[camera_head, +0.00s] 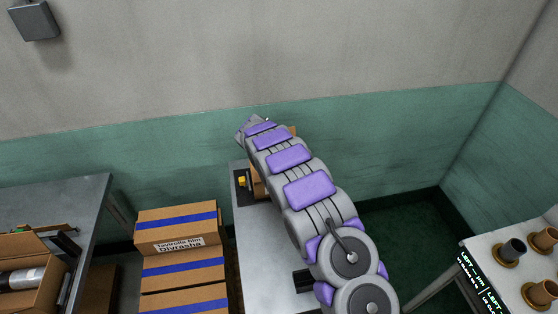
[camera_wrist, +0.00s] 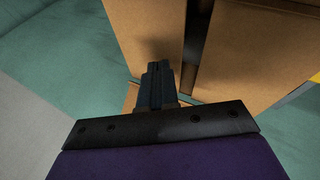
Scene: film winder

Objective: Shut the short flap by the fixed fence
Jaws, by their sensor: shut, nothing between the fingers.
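My gripper (camera_wrist: 157,82) is shut and empty in the wrist view, its fingertips close to brown cardboard. A cardboard panel (camera_wrist: 146,28), apparently a flap, lies just beyond the fingertips. A larger cardboard panel (camera_wrist: 262,52) is to the right, with a dark gap between the two. I cannot tell which is the short flap, or whether the fingers touch the cardboard. In the head view my arm hides most of the box (camera_head: 257,182); only small brown parts show beside the arm. The fence cannot be made out, and my fingers are hidden there.
The box is at the far end of a grey bench (camera_head: 262,245), near a yellow button (camera_head: 242,182) and the green wall. Stacked cartons (camera_head: 178,232) and another table (camera_head: 60,195) stand to the left. A tray with cups (camera_head: 512,250) is at the right.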

